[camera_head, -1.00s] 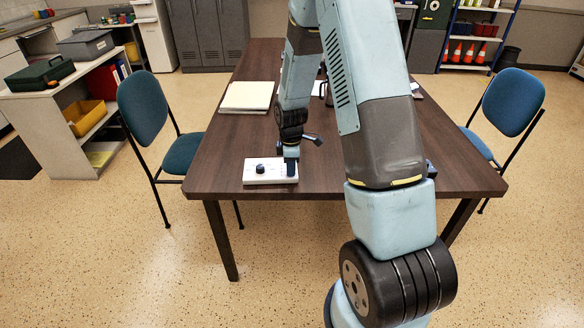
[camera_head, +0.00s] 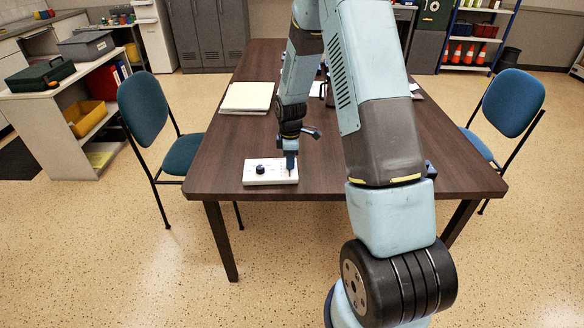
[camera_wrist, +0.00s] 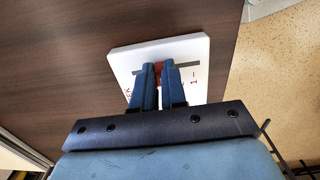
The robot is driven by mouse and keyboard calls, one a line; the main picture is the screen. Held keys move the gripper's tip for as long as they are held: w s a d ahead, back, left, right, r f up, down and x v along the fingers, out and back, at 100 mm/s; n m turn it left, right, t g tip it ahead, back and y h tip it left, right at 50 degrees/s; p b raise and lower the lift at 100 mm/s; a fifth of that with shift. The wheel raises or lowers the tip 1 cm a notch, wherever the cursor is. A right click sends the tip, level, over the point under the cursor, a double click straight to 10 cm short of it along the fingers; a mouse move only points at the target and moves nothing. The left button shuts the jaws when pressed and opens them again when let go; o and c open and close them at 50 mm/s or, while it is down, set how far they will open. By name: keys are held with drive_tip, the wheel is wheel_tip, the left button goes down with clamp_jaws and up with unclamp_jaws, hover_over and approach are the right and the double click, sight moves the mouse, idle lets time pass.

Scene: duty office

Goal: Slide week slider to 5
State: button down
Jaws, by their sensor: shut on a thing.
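The week slider's white panel (camera_head: 270,181) lies on the dark table near its front edge, and it also shows in the wrist view (camera_wrist: 190,46). In the wrist view a dark slot (camera_wrist: 190,69) runs across it, with red print and a "1" beside it. My gripper (camera_wrist: 158,70) points down at the panel, its two blue fingers close together around a small red slider knob (camera_wrist: 159,69), which they mostly hide. In the head view my gripper (camera_head: 291,163) is over the panel's right end. The knob's exact scale position cannot be read.
A black round knob (camera_head: 260,169) stands on the panel's left half. Papers (camera_head: 246,97) lie farther back on the table (camera_head: 225,150). Blue chairs stand at the left (camera_head: 143,105) and right (camera_head: 506,100). Bare table surrounds the panel.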

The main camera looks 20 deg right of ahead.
drive_tip(key=shift+w+d, duration=0.25)
drive_tip(key=shift+w, duration=0.5)
drive_tip(key=shift+w+d, duration=0.2)
drive_tip(key=shift+w, duration=0.55)
drive_tip(key=c, duration=1.2)
unclamp_jaws()
drive_tip(key=shift+o, duration=0.2)
wheel_tip(320, 180, up, 14)
drive_tip(key=shift+f, duration=0.15)
